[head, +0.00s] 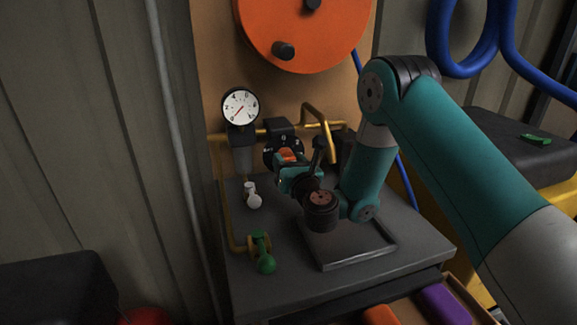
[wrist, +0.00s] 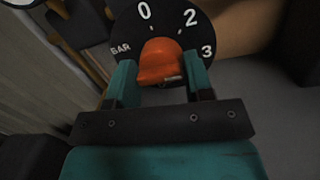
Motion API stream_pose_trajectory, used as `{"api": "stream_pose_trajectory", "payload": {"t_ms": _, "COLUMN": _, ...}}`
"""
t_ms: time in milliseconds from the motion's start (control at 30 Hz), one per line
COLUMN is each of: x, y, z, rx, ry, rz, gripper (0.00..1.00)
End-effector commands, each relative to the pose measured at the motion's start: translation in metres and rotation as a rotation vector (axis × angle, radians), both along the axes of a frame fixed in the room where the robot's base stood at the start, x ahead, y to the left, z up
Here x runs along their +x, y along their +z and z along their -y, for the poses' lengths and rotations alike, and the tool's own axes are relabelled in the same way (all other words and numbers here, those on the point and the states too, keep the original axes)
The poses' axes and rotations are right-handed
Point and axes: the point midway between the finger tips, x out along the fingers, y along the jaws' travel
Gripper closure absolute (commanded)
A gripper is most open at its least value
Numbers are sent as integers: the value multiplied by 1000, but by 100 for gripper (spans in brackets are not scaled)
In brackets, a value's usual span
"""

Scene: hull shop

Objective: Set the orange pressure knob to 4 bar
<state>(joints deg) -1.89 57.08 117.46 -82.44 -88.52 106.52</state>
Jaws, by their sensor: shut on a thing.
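The orange pressure knob (wrist: 160,62) sits on a black dial plate (wrist: 203,27) with white marks; BAR, 0, 2 and 3 show in the wrist view. No 4 is visible there. My gripper (wrist: 158,80) has its teal fingers on either side of the knob and is shut on it. In the head view the knob (head: 287,155) shows as a small orange patch in front of my gripper (head: 288,168).
Brass pipes (head: 322,120) run behind the bench, with an orange wheel (head: 300,28) above. An empty grey tray (head: 345,260) lies on the grey bench (head: 290,290) below my gripper.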

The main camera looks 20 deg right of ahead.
Motion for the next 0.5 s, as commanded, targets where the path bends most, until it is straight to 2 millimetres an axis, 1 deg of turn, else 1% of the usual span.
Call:
{"api": "stream_pose_trajectory", "payload": {"t_ms": 33, "x": 1, "y": 1, "z": 3, "rx": 21, "ry": -10, "rz": 4, "gripper": 77}}
{"api": "stream_pose_trajectory", "payload": {"t_ms": 200, "x": 1, "y": 1, "z": 3, "rx": 69, "ry": -10, "rz": 4, "gripper": 77}}
{"api": "stream_pose_trajectory", "payload": {"t_ms": 500, "x": 1, "y": 2, "z": 4, "rx": 92, "ry": -10, "rz": 4, "gripper": 77}}
